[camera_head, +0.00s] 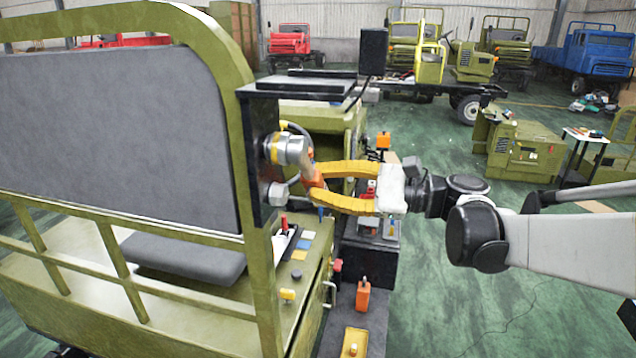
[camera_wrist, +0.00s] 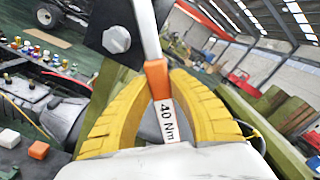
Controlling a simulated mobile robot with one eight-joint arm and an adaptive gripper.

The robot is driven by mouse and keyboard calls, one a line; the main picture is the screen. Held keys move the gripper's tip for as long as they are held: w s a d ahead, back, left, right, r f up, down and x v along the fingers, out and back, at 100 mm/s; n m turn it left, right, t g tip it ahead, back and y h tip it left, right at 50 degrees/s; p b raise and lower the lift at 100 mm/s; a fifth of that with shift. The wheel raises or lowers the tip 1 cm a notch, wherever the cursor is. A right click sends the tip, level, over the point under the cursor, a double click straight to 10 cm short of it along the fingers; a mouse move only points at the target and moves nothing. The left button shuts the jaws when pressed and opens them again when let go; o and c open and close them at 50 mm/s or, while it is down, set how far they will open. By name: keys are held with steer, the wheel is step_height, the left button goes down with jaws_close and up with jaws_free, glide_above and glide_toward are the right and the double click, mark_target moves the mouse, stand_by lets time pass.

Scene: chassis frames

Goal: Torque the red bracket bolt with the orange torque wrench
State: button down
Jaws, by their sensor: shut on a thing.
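My gripper (camera_head: 315,181) has two ribbed yellow fingers closed around the orange grip of the torque wrench (camera_wrist: 157,80). A white "40 Nm" label shows below the grip, between the fingers. The wrench's silver shaft (camera_wrist: 147,28) runs up out of the wrist view. In the head view the wrench (camera_head: 317,181) is close to a dark bracket plate (camera_head: 261,135). A grey hex bolt head (camera_head: 277,193) is on that plate; one also shows left of the shaft in the wrist view (camera_wrist: 117,39). A larger silver fitting (camera_head: 288,149) sits above; whether the wrench engages it is unclear. No clearly red bolt shows.
The olive vehicle frame (camera_head: 140,285) fills the left. Below my gripper are a dark bench (camera_head: 370,260), an orange block (camera_head: 362,296) and a yellow tray (camera_head: 353,342). Green floor (camera_head: 470,310) is open beneath my arm. Other vehicles stand far back.

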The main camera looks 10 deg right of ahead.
steer(key=shift+d, duration=0.15)
steer(key=shift+v, duration=1.3)
